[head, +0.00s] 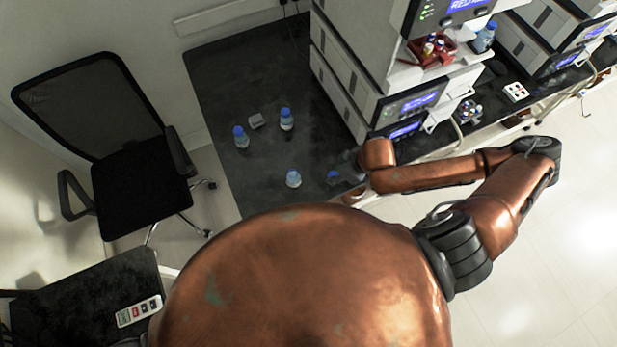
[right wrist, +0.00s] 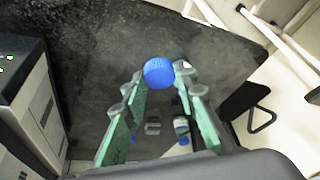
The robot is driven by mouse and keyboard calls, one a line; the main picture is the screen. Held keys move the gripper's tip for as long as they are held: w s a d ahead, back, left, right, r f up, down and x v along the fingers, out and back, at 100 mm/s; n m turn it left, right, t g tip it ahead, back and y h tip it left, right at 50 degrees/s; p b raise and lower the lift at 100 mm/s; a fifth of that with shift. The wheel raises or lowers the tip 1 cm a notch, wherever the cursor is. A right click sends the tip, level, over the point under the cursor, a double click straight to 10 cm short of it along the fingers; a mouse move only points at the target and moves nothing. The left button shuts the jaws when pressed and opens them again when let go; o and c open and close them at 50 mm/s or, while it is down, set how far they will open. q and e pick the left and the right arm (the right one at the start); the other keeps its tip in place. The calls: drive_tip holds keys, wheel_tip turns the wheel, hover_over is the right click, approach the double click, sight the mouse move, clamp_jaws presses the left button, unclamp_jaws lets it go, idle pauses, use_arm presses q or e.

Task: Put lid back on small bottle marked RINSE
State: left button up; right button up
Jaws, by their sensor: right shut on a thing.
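My right gripper (head: 345,168) is low over the dark bench near its front edge, partly hidden by my wrist. It is shut on a blue lid (head: 333,176). In the right wrist view the lid (right wrist: 158,72) sits between the fingertips of the right gripper (right wrist: 160,80). A small bottle (head: 293,179) with a pale top stands upright on the bench, left of the held lid and apart from it. No label can be read, so I cannot tell which bottle is marked RINSE. My left gripper is not in view.
Two blue-capped bottles (head: 240,137) (head: 287,119) stand farther back on the bench (head: 230,75), with a small grey block (head: 257,121) between them. Stacked instruments (head: 345,85) rise at the bench's right. An office chair (head: 135,175) is at the left. The back bench is clear.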

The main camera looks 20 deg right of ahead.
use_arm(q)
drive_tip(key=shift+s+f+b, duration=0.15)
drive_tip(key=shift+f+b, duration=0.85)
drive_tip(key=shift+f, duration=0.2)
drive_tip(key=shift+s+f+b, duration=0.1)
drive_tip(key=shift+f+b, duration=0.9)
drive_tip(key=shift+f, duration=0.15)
use_arm(e)
drive_tip(key=w+a+r+m+h, duration=0.2)
drive_tip(key=w+r+m, duration=0.5)
drive_tip(key=w+r, duration=0.6)
drive_tip(key=shift+w+a+r+m+t+h, duration=0.35)
drive_tip(key=shift+w+a+m+t+h, duration=0.05)
drive_tip(key=shift+w+a, duration=0.2)
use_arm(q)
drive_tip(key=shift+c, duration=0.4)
